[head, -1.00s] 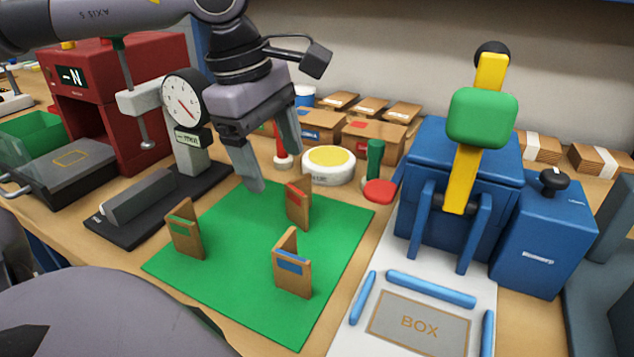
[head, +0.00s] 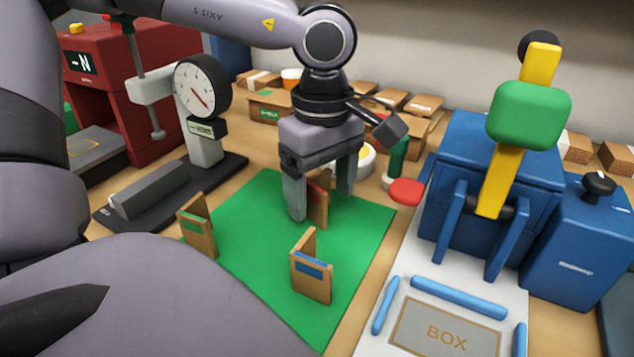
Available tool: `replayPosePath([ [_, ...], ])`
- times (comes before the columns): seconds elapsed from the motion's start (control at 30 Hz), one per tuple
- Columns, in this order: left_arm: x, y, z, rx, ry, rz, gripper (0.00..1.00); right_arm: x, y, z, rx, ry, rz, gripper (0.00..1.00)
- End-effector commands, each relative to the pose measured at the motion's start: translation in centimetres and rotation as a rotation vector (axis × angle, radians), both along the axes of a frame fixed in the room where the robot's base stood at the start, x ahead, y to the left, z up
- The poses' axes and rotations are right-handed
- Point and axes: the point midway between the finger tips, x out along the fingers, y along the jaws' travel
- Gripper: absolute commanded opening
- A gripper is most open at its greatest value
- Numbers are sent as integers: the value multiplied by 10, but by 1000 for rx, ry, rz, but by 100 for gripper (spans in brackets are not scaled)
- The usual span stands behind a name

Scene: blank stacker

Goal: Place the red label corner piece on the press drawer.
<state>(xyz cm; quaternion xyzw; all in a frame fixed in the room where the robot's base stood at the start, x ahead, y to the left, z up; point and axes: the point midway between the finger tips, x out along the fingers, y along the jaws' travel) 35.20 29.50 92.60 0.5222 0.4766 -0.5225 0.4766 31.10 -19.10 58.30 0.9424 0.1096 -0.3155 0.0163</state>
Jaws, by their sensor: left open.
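The red label corner piece (head: 320,208) stands upright on the green mat (head: 262,200), near its back edge. My left gripper (head: 321,203) is open above the mat, fingers pointing down, one on each side of this piece. The near finger hides part of it, and I cannot tell whether they touch. A grey drawer (head: 97,146) with a yellowish outline sits at the front of the red machine (head: 110,75) at the far left, partly hidden by my arm. My right gripper is not in view.
A green label corner piece (head: 199,235) and a blue label one (head: 313,280) stand on the mat. A dial gauge (head: 202,88) is behind left. The blue lever machine (head: 470,165) and a white plate marked BOX (head: 378,345) are right.

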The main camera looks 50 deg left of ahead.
Motion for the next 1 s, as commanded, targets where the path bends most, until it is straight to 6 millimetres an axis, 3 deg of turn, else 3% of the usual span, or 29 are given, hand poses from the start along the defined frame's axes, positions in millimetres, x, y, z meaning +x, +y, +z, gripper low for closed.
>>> replayPosePath([
  [0.27,0,0,-3,0,0,0,73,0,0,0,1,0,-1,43],
  [0.4,0,0,-3,0,0,0,28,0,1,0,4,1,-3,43],
  [0.43,0,0,-3,0,0,1,22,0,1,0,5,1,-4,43],
  [0.83,0,0,-1,0,-1,1,17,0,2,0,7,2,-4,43],
  [1.0,1,0,11,0,-2,1,17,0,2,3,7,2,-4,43],
])
